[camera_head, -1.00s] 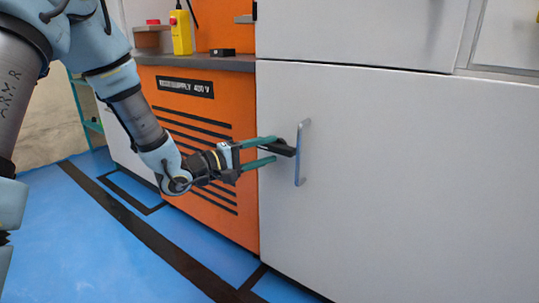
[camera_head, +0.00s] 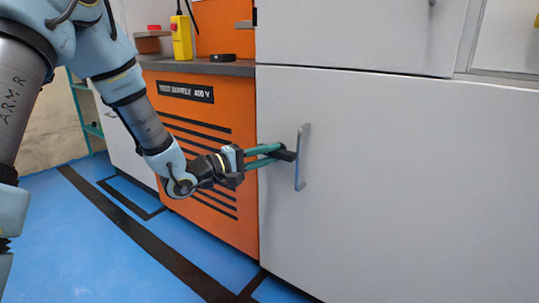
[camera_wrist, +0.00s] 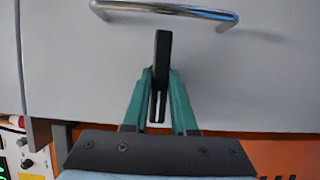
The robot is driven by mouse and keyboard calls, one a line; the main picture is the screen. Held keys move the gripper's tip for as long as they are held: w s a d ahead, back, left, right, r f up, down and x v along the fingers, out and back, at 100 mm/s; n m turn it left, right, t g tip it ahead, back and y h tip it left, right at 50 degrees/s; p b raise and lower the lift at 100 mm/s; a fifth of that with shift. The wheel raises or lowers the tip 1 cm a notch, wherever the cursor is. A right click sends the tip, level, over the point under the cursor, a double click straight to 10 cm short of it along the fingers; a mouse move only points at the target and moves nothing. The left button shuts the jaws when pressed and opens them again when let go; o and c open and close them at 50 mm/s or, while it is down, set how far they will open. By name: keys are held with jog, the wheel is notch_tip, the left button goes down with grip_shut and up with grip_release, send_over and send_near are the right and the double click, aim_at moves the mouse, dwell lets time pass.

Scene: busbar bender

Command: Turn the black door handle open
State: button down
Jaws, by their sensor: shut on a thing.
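The black door handle (camera_wrist: 163,50) is a short dark bar on the pale grey door (camera_head: 400,200). In the head view the handle (camera_head: 288,156) stands near the door's left edge, just left of a silver pull bar. My gripper (camera_head: 272,152) has two teal fingers and reaches in from the left. In the wrist view the gripper (camera_wrist: 160,80) has its fingers on both sides of the black handle, shut on it. The fingers hide part of the handle. The door looks closed.
The silver pull bar (camera_head: 301,158) stands close to the right of my fingertips, and it crosses the top of the wrist view (camera_wrist: 165,11). An orange cabinet (camera_head: 205,180) is behind my wrist. The blue floor (camera_head: 60,240) at the lower left is clear.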

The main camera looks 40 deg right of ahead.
jog(key=shift+r+p, duration=0.15)
jog(key=shift+p, duration=0.3)
jog(key=m+t+y+p, duration=0.1)
jog(key=m+p, duration=0.1)
jog(key=m, duration=0.1)
jog(key=m+t+y+p, duration=0.1)
jog(key=m+p, duration=0.1)
jog(key=m, duration=0.2)
jog(key=m+t+y+p, duration=0.2)
jog(key=m, duration=0.1)
jog(key=shift+s+d+m, duration=0.1)
jog(key=shift+s+m, duration=0.15)
jog(key=shift+m, duration=0.05)
jog(key=shift+r+m+t+y+b, duration=0.1)
jog(key=shift+m+t+y+b, duration=0.2)
jog(key=shift+m+t+b, duration=0.85)
jog(key=shift+m, duration=0.35)
jog(key=c, duration=0.7)
grip_release()
